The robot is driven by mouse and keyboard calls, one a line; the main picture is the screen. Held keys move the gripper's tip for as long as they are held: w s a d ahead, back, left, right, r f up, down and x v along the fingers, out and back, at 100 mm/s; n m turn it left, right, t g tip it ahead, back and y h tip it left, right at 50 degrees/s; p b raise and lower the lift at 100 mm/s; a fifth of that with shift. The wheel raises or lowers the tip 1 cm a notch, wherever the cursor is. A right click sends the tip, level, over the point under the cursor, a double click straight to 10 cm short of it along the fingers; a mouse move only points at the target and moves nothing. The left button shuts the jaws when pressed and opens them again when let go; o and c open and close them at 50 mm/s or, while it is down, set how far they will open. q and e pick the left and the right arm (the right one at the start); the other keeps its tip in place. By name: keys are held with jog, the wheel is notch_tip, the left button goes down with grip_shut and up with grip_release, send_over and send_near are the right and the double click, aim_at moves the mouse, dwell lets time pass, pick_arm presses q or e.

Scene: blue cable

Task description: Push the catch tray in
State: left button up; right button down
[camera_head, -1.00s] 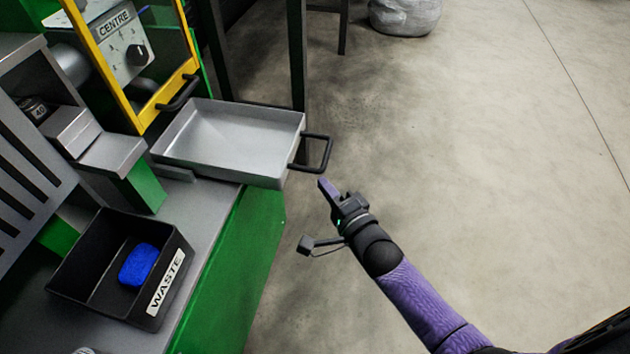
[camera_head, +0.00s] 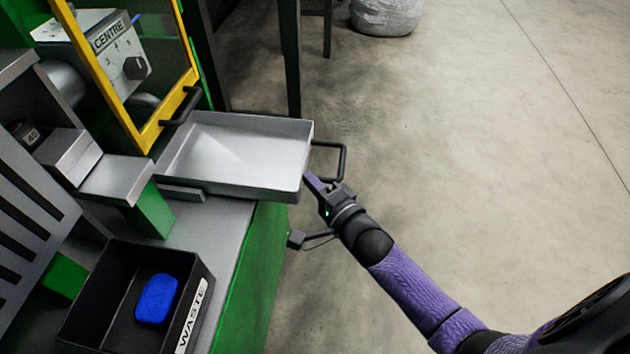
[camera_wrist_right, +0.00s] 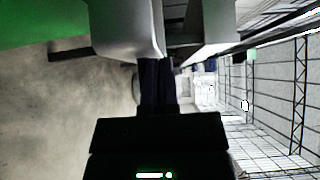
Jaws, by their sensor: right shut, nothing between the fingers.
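The catch tray (camera_head: 240,150) is a shallow grey metal tray sticking out over the right edge of the green machine. Its black handle (camera_head: 343,160) is on its right side. My right gripper (camera_head: 308,180) is shut and empty, with its fingertips close to the tray's near right corner, just below the handle. I cannot tell whether they touch. In the right wrist view the shut dark fingers (camera_wrist_right: 158,85) point at a pale grey tray corner (camera_wrist_right: 130,30). My left gripper is not in view.
A black WASTE bin (camera_head: 110,300) holding a blue block (camera_head: 157,299) sits on the grey bench at lower left. A yellow-framed guard (camera_head: 150,130) with a black handle stands behind the tray. A grey sack (camera_head: 385,15) lies on the floor at the back. The floor at right is clear.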

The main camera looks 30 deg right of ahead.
jog(key=b, duration=0.5)
send_near(222, 174)
jog(key=w+r, duration=0.1)
jog(key=w, duration=0.1)
jog(key=w+a+r, duration=0.1)
jog(key=w, duration=0.1)
jog(key=w+r, duration=0.1)
jog(key=w, duration=0.1)
jog(key=shift+w+a+r, duration=0.2)
jog(key=shift+w+a, duration=0.15)
jog(key=shift+a, duration=0.05)
jog(key=shift+w+a+r+b, duration=0.15)
jog(key=shift+w+a+b, duration=0.1)
jog(key=shift+a+b, duration=0.15)
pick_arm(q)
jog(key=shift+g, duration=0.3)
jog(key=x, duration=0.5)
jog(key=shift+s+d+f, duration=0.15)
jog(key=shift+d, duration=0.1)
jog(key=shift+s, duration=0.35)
